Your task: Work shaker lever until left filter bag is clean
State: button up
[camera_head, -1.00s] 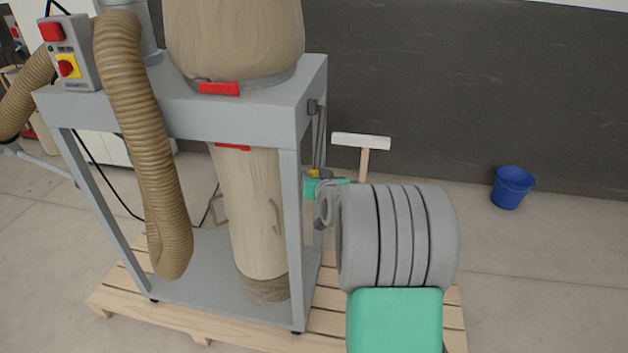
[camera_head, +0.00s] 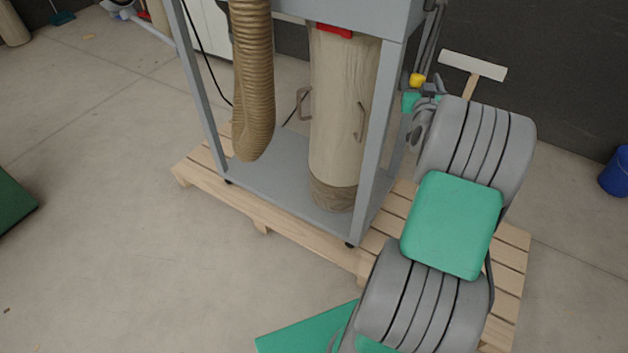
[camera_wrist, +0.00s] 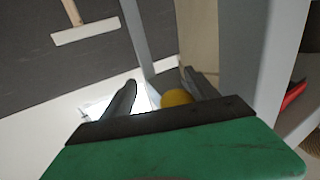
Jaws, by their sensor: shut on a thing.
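The shaker lever's yellow knob (camera_head: 417,80) is at the right side of the grey dust collector frame, by the upright post. A dark grey rod (camera_head: 432,40) runs up from near it. My gripper (camera_head: 412,93) is at the knob, partly hidden by my own wrist. In the wrist view the yellow knob (camera_wrist: 177,98) sits between my two fingers (camera_wrist: 160,98), nearer the right one, and the gripper is shut on it. The beige lower bag (camera_head: 335,110) hangs inside the frame. The upper filter bag is out of view, so its cleanliness cannot be seen.
A ribbed tan hose (camera_head: 254,90) hangs left of the lower bag. The frame stands on a wooden pallet (camera_head: 265,218). A broom-like tool with a pale head (camera_head: 473,65) stands behind my arm, and a blue bucket (camera_head: 617,172) is at right. Floor at left is mostly clear.

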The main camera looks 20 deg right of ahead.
jog(key=b+v, duration=0.2)
jog(key=v, duration=0.5)
jog(key=s+a+f+g+y, duration=0.2)
jog(key=a+f+g+y, duration=0.15)
jog(key=f, duration=0.75)
jog(key=a+r+n+g+y+p, duration=0.1)
jog(key=a+n+y, duration=0.1)
jog(key=a, duration=0.6)
jog(key=a+r+n+g+y+p, duration=0.1)
jog(key=a+r+g+y, duration=0.1)
jog(key=a, duration=0.5)
jog(key=s+a+r+n+g, duration=0.1)
jog(key=s+a+g, duration=0.1)
jog(key=s+a, duration=0.2)
jog(key=s+a+r+n+g+y+p, duration=0.1)
jog(key=s+a, duration=0.3)
jog(key=a, duration=0.6)
jog(key=shift+s+a+g, duration=0.2)
jog(key=shift+a+g, duration=0.05)
jog(key=shift+g, duration=0.1)
jog(key=shift+c, duration=0.3)
